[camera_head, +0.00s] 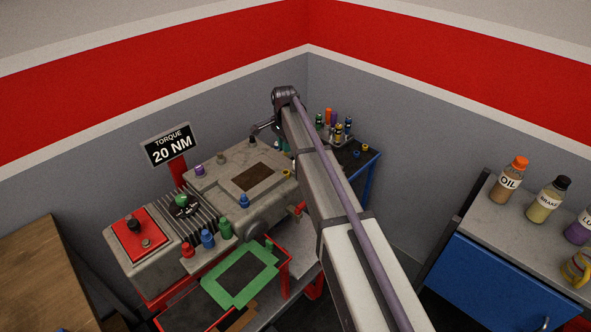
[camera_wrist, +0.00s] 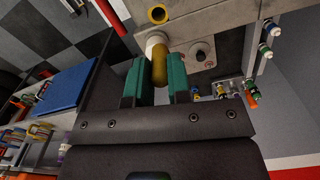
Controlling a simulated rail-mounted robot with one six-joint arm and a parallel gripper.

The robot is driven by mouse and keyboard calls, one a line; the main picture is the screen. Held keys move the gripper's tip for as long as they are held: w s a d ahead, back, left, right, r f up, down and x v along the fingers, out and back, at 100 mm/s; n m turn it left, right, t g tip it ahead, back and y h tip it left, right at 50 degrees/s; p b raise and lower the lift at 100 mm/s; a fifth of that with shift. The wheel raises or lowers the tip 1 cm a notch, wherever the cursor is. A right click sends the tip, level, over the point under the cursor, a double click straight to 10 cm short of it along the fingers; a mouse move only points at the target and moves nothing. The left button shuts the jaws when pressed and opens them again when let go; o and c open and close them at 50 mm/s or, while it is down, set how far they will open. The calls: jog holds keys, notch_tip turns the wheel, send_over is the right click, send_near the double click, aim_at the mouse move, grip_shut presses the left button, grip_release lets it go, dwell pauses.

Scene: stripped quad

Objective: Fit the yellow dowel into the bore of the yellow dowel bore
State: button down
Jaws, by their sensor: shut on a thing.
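My gripper (camera_wrist: 156,84) shows in the wrist view with its two teal fingers closed on the sides of the yellow dowel (camera_wrist: 160,68). The dowel sticks out past the fingertips. A pale round end lies beside the dowel's far part. A round yellow piece (camera_wrist: 158,14), which looks like the yellow dowel bore, sits on a grey surface beyond the dowel, apart from it in the picture. In the head view a small yellow piece (camera_head: 287,174) shows at the grey housing's right edge, beside my arm. The held dowel cannot be made out there.
The grey housing (camera_head: 216,180) carries several coloured plugs and a dark opening. A green frame (camera_head: 236,284) lies in front of it. A blue cart (camera_head: 371,170) with small parts stands behind my arm. Bottles stand on a bench (camera_head: 510,230) at right.

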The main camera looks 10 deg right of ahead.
jog(key=b, duration=0.7)
send_over(286, 179)
jog(key=w, duration=0.2)
notch_tip(286, 179, down, 7)
jog(key=shift+d, duration=0.1)
notch_tip(286, 179, down, 3)
jog(key=b, duration=0.3)
jog(key=shift+f, duration=0.15)
jog(key=shift+r, duration=0.2)
jog(key=shift+f, duration=0.3)
jog(key=shift+s+f+b, duration=0.1)
jog(key=shift+s+b, duration=0.35)
jog(key=shift+b, duration=0.2)
jog(key=c, duration=1.3)
grip_release()
jog(key=shift+s+f, duration=0.1)
jog(key=shift+o, duration=1.2)
jog(key=r+p, duration=0.9)
jog(key=w+r+p, duration=0.1)
jog(key=r+p, duration=0.3)
jog(key=shift+r+p, duration=0.15)
jog(key=shift+p, duration=0.2)
jog(key=s+f+n+b, duration=0.3)
jog(key=s+n, duration=1)
jog(key=s, duration=2.1)
jog(key=shift+s+n, duration=0.25)
jog(key=shift+n, duration=0.15)
